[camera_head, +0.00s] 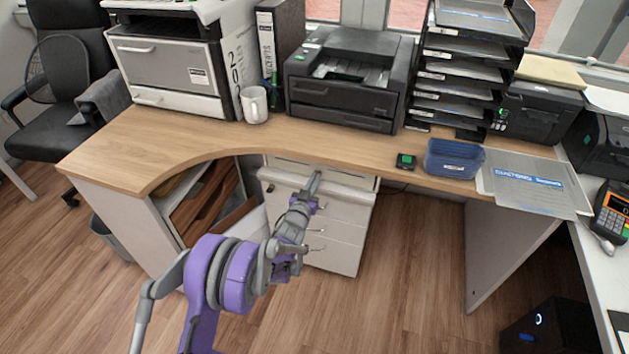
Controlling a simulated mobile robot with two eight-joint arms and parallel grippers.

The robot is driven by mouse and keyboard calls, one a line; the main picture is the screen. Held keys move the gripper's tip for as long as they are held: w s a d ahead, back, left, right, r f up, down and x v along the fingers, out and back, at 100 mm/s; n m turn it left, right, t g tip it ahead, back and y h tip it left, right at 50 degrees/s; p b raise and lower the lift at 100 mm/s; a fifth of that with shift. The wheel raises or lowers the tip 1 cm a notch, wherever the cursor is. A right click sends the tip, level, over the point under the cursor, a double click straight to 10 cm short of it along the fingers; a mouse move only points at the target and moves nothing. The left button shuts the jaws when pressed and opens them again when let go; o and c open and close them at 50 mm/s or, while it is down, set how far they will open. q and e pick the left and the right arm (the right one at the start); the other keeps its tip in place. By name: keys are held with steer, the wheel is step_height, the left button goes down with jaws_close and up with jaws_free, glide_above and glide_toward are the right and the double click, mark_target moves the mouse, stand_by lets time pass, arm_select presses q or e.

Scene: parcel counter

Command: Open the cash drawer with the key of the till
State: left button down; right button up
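A white drawer unit (336,234) with several fronts and small handles stands under the wooden desk. Its top drawer front (345,181) is partly covered by my arm. My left gripper (314,181) points away from me, in front of the top of this unit. Its fingers look like one narrow grey shape, so I cannot tell whether they are open, shut or touching the drawer. No key can be made out, and no lock is clear. I cannot tell which drawer is the cash drawer. My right gripper is not in view.
On the desk (200,137) stand a large printer (168,68), a white mug (254,103), a black printer (345,80), stacked trays (455,75) and a blue container (452,160). A card terminal (611,212) is at right.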

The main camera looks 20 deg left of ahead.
arm_select(q)
steer(key=m+b, duration=0.1)
steer(key=m, duration=0.9)
steer(key=shift+d+m, duration=0.1)
steer(key=shift+m, duration=0.2)
stand_by(0.4)
steer(key=c, duration=1)
jaws_free()
steer(key=shift+c, duration=0.2)
